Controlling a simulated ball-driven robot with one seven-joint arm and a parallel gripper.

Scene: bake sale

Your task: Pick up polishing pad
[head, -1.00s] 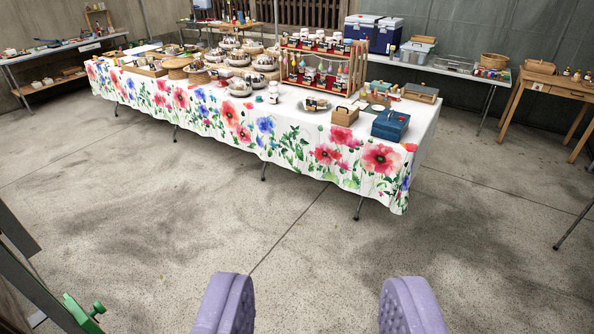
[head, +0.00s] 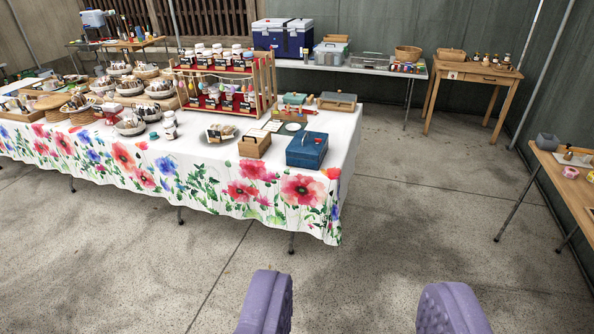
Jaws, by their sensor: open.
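My gripper (head: 358,292) shows as two purple padded fingers at the bottom of the head view. They are wide apart with only bare floor between them. I cannot pick out a polishing pad for certain; the small items are too far off to tell. A small white round thing (head: 293,127) lies on the right part of the flower-cloth table (head: 190,189), behind a blue box (head: 307,150). My gripper is in front of this table, well apart from it.
A wooden box (head: 254,145) and a tiered rack (head: 222,92) stand on the cloth table. Blue coolers (head: 283,38) are on a back table. A wooden table (head: 474,75) stands back right, another table (head: 570,190) at the right edge. Concrete floor between is clear.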

